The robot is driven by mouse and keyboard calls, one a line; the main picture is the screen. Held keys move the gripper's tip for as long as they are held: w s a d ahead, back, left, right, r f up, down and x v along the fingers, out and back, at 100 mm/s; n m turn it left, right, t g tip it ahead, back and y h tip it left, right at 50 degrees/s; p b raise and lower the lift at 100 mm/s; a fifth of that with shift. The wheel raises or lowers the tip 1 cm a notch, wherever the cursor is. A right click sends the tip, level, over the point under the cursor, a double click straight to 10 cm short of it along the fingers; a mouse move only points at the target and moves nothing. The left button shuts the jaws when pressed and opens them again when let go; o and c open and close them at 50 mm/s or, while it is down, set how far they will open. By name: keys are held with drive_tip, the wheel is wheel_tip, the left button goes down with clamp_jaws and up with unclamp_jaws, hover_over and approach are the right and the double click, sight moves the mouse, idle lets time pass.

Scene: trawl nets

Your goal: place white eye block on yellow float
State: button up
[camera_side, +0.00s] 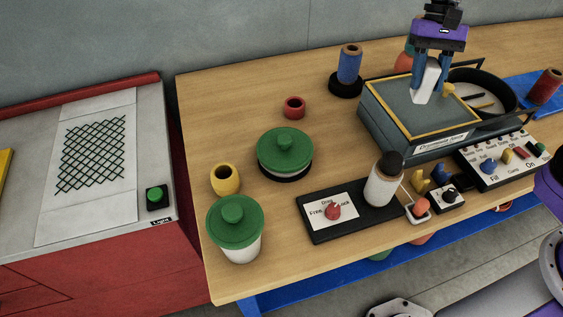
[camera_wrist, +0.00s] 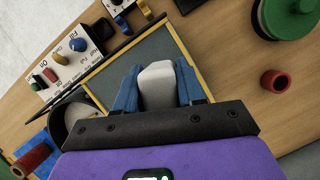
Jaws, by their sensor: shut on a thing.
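My gripper (camera_side: 426,92) is shut on the white eye block (camera_side: 430,76), a pale piece held between its blue fingers over the grey box at the table's right. In the wrist view the white block (camera_wrist: 158,86) sits between the fingers, with the box's grey top beneath it. Any hole in the block is not visible. The yellow float (camera_side: 226,180), a short yellow cylinder with a hole in its top, stands at the table's left edge, far from my gripper. It does not show in the wrist view.
The grey box (camera_side: 389,133) has a yellow rim. A black pan (camera_side: 508,98) is beside it.

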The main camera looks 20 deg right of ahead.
drive_tip(key=s+a+r+m+t+y, duration=0.1)
drive_tip(key=s+a+r+m, duration=0.2)
drive_tip(key=a, duration=0.8)
drive_tip(key=s+a+m+t+y, duration=0.1)
drive_tip(key=s+a+m+t, duration=0.1)
drive_tip(key=a+m, duration=0.65)
drive_tip(key=s+a+r+m+t+y, duration=0.1)
drive_tip(key=s+a+r+m, duration=0.15)
drive_tip(key=a, duration=1.15)
hover_over(220, 172)
drive_tip(key=shift+n, duration=0.3)
drive_tip(key=shift+f, duration=6.75)
drive_tip(key=shift+f, duration=0.15)
drive_tip(key=o, duration=1.1)
